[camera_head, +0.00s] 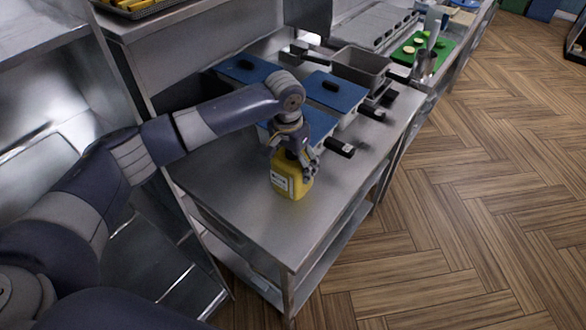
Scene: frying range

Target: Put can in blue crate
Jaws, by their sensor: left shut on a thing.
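A yellow can (290,180) with a white label on its front is upright at the near part of the steel table (262,228). My left gripper (294,153) reaches down from above and is shut on the top of the can. I cannot tell whether the can's base touches the table top. No blue crate can be made out for certain; some blue shapes (545,8) show at the far top right, cut off by the picture edge. My right gripper is not in view.
Blue-lidded containers (334,90) stand just behind the can, with black handles near them. A metal basin (360,66) and a green cutting board (423,48) are farther back. The table's near end is bare. Open wooden floor (470,200) lies to the right.

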